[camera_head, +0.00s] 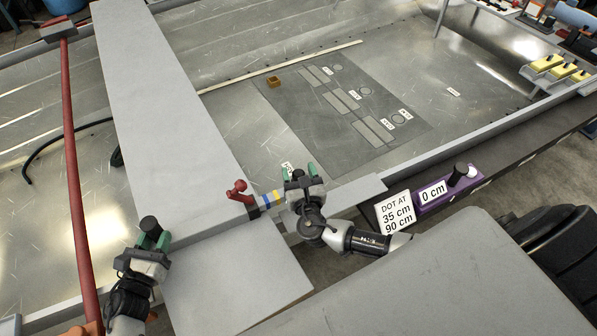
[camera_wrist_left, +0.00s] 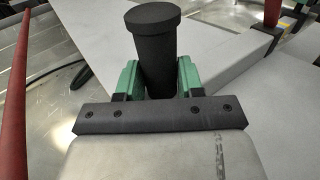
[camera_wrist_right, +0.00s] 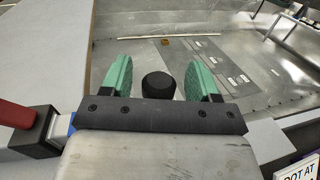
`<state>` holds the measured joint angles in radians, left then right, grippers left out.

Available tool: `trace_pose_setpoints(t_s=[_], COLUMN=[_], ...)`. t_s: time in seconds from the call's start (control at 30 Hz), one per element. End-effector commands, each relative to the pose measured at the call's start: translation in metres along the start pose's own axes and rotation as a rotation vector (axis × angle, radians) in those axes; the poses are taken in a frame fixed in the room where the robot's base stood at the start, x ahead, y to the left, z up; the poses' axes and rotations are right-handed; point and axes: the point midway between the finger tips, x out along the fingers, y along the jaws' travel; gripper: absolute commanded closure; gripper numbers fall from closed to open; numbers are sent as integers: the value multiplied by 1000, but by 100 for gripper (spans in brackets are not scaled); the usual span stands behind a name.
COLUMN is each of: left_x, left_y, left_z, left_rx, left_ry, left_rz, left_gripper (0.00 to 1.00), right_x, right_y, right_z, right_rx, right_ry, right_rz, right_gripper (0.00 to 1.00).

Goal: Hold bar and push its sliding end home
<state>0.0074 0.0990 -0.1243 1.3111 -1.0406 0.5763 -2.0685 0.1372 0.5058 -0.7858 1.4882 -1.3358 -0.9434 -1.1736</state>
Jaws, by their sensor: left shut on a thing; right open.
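A black upright handle (camera_head: 149,224) stands at the left. My left gripper (camera_head: 152,240) is shut on it; the left wrist view shows the handle (camera_wrist_left: 150,45) clamped between the green fingers. To the right is a red lever (camera_head: 238,190) on a black block (camera_head: 252,212), beside a bar section with blue and yellow bands (camera_head: 270,199). My right gripper (camera_head: 300,175) is open just past the bands. In the right wrist view a black knob (camera_wrist_right: 158,85) shows between its spread fingers, with gaps on both sides. The red lever (camera_wrist_right: 15,114) shows at left there. Part of the bar is hidden by my grippers.
A wide grey plank (camera_head: 170,90) crosses the metal hull. A long red pole (camera_head: 72,150) lies at the left. A purple block marked 0 cm (camera_head: 432,193) and a white sign (camera_head: 396,212) are at the right. A dark marked mat (camera_head: 340,110) lies beyond the bar.

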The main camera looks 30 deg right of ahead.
Motion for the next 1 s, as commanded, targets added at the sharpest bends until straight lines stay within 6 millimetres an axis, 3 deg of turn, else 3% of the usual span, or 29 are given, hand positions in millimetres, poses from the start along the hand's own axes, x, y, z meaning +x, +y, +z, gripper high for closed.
trace_pose_setpoints(t_s=[0.3, 0.7, 0.87, 1.0], left_x=[0, 0, 0, 0], left_y=[0, 0, 0, 0], left_z=[0, 0, 0, 0], left_rx=[0, 0, 0, 0], left_ry=[0, 0, 0, 0], left_rz=[1, 1, 1, 0], left_gripper=[91, 91, 91, 91], right_x=[2, 2, 1, -6], right_y=[0, 0, 6, 35], right_z=[0, 0, -1, -1], right_rx=[0, 0, 2, 8], right_ry=[1, 1, 1, 2], right_rz=[0, 0, 1, 4], right_gripper=[41, 100, 100, 100])
